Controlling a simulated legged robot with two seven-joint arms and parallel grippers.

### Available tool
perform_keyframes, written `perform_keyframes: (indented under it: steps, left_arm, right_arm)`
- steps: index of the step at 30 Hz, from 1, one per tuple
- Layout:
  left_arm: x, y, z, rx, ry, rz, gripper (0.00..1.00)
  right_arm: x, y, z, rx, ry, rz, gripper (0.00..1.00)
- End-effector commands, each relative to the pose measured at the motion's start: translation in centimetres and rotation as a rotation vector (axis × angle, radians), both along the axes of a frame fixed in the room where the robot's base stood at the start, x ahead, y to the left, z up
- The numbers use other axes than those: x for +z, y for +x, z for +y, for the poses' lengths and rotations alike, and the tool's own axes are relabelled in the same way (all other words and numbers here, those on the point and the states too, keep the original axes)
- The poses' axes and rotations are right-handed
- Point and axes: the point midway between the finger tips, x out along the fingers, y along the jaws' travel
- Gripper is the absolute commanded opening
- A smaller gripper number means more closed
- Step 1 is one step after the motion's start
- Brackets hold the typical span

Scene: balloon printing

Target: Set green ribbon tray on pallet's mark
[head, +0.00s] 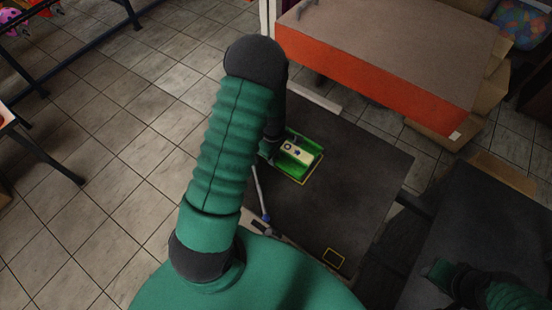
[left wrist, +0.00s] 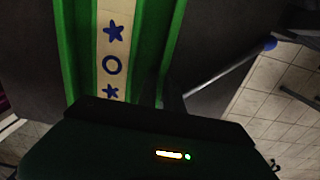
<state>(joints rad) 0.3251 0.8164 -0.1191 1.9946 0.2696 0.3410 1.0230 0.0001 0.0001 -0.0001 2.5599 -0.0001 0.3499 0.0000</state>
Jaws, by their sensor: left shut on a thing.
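The green ribbon tray (head: 312,160) is on or just above the dark pallet top (head: 350,150); I cannot tell whether it touches. A cream strip with blue stars and a ring runs along it, also in the left wrist view (left wrist: 112,45). A yellow outline (head: 303,182) shows along the tray's lower right edges. My left gripper (head: 271,148) is shut on the tray's left side, its fingers mostly hidden by my arm. My right gripper (head: 440,272) is at the lower right, away from the tray; its jaws are unclear.
A small yellow square (head: 333,258) marks the near part of the dark top. A thin rod with a blue end (head: 263,208) is along its left edge. An orange-sided table (head: 375,75) stands behind. A second dark table (head: 480,220) is at right.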

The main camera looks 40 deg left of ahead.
Motion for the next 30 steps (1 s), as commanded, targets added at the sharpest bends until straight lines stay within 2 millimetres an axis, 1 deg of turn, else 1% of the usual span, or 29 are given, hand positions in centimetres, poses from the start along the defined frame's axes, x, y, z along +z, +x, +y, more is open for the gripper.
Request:
perform_keyframes:
  steps: [1, 2, 3, 6, 8, 17, 18, 22, 30]
  left_arm:
    - [0.1, 0.7, -0.2, -0.004, 0.001, -0.002, 0.0]
    - [-0.1, 1.0, -0.4, -0.003, 0.0, 0.0, 0.0]
    - [-1.2, 0.8, -0.3, 0.0, -0.002, 0.005, 0.0]
    - [-2.9, 0.8, -0.3, -0.001, -0.001, 0.003, 0.0]
    - [-3.5, 0.9, -0.2, -0.002, 0.0, 0.001, 0.0]
    - [-3.9, 0.9, -0.3, -0.002, 0.001, -0.001, 0.0]
    - [-3.8, 0.8, -0.3, -0.002, 0.0, 0.0, 0.16]
    - [-3.8, 0.8, -0.3, -0.002, 0.0, 0.0, 0.32]
    - [-3.7, 0.8, -0.2, -0.002, 0.0, 0.0, 0.32]
  right_arm:
    - [0.3, 0.0, 0.0, 0.0, 0.0, 0.0, 0.36]
    - [0.4, 0.0, 0.0, 0.0, 0.0, 0.0, 0.36]
    - [0.6, 0.0, 0.0, 0.0, 0.0, 0.0, 0.36]
    - [0.9, 0.0, 0.0, 0.0, 0.0, 0.0, 0.36]
    - [0.9, 0.0, 0.0, 0.0, 0.0, 0.0, 0.36]
    - [0.6, 0.0, 0.0, 0.0, 0.0, 0.0, 0.36]
    - [0.7, 0.0, 0.0, 0.0, 0.0, 0.0, 0.36]
    - [0.7, 0.0, 0.0, 0.0, 0.0, 0.0, 0.36]
    - [0.8, 0.0, 0.0, 0.0, 0.0, 0.0, 0.36]
